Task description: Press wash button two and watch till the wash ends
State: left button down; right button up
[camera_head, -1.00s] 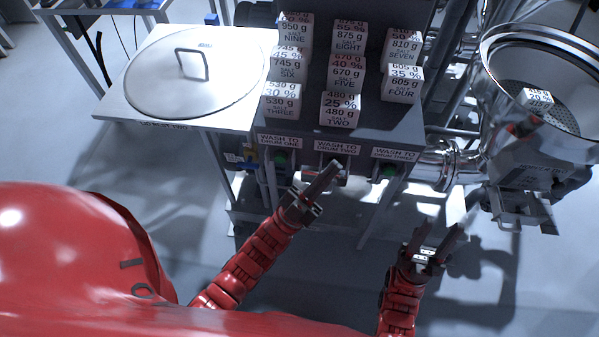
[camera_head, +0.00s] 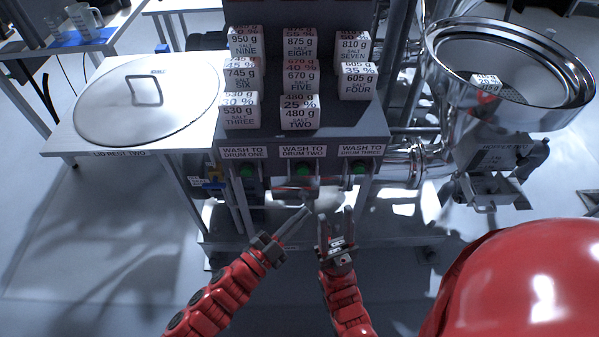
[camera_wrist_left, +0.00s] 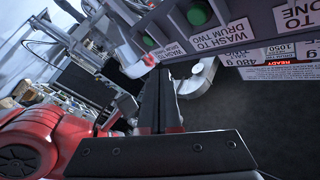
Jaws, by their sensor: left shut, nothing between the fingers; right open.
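Wash button two (camera_head: 303,169) is a green button under the "WASH TO DRUM TWO" label (camera_head: 302,151) on the dark hopper panel. It also shows at the top of the left wrist view (camera_wrist_left: 198,12). My left gripper (camera_head: 308,208) is shut and empty, below the button in the head view and apart from it. Its dark fingers point up in the left wrist view (camera_wrist_left: 158,85). My right gripper (camera_head: 335,212) is open and empty, just right of the left one. I cannot tell whether the button is pushed in. A small display reading "READY" (camera_wrist_left: 283,62) shows in the wrist view.
Green buttons for drum one (camera_head: 246,171) and drum three (camera_head: 358,168) flank button two. Several labelled salt blocks (camera_head: 300,76) stand on the dark shelf above. A table with a round lid (camera_head: 150,105) is at left, a steel hopper (camera_head: 450,90) at right.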

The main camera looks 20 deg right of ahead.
aim_at(303, 170)
pick_arm(q)
jog(key=w+d+b, duration=0.1)
jog(key=w+d, duration=0.1)
jog(key=w, duration=0.6)
jog(key=shift+w+d, duration=0.15)
jog(key=shift+d, duration=0.05)
dwell(1.9)
jog(key=shift+w+d+b, duration=0.15)
jog(key=shift+w+b, duration=0.15)
jog(key=shift+w, duration=0.1)
jog(key=shift+w+d, duration=0.1)
jog(key=shift+w, duration=0.3)
dwell(0.5)
jog(key=shift+s, duration=0.1)
jog(key=shift+s+a, duration=0.25)
jog(key=shift+s, duration=0.45)
